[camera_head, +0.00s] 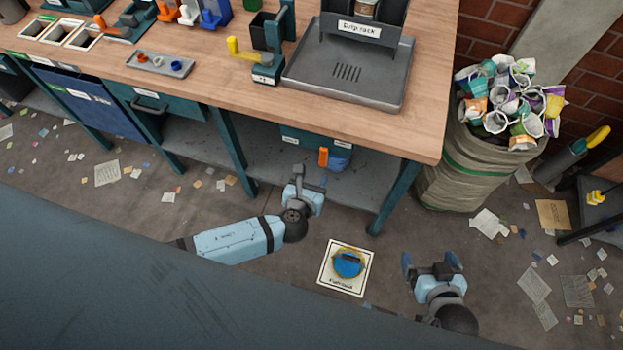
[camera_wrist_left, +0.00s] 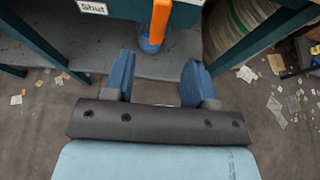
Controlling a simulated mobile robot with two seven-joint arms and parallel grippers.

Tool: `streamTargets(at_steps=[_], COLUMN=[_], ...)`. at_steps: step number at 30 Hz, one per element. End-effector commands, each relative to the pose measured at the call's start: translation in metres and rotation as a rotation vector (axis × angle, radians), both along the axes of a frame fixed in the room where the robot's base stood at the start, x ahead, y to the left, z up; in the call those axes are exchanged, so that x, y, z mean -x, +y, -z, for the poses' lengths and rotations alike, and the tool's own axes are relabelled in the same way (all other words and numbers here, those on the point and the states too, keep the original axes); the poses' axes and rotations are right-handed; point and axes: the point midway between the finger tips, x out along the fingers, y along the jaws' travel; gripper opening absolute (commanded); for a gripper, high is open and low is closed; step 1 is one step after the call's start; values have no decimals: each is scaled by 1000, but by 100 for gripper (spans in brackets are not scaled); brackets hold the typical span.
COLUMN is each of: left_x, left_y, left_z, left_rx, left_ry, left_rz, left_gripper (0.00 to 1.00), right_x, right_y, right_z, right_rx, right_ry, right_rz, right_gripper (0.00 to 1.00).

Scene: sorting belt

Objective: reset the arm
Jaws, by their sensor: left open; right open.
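My left gripper (camera_head: 311,180) is open and empty, in front of the workbench in the head view. Its two blue fingers (camera_wrist_left: 160,85) stand wide apart in the left wrist view. An orange handle (camera_head: 323,157) on the teal unit under the bench is just beyond the left gripper; it also shows in the left wrist view (camera_wrist_left: 160,20), near a label reading "Shut". My right gripper (camera_head: 432,264) is open and empty over the floor at the lower right, apart from everything.
The workbench (camera_head: 225,62) carries a drip rack (camera_head: 345,75) and small tray (camera_head: 160,64). A sack of used cups (camera_head: 455,180) stands right of it. A floor plate with a blue round piece (camera_head: 348,263) lies between my grippers. Paper scraps litter the floor.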

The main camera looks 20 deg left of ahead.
Motion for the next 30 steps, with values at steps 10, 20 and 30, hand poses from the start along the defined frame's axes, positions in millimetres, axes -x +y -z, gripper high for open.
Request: streamTargets(at_steps=[10, 20, 30], left_x=[4, 5, 68], left_y=[0, 0, 2], left_z=[-2, -2, -39], left_rx=[-1, 15, 1105], left_ry=[0, 5, 328], left_rz=[0, -5, -514], left_gripper=[51, 51, 51], right_x=[0, -1, 0], right_y=[0, 1, -1], right_z=[-1, -4, -43], right_rx=[-1, -2, 1], right_ry=[-1, -4, -2], right_rz=[-1, -1, 1], right_gripper=[96, 96, 96])
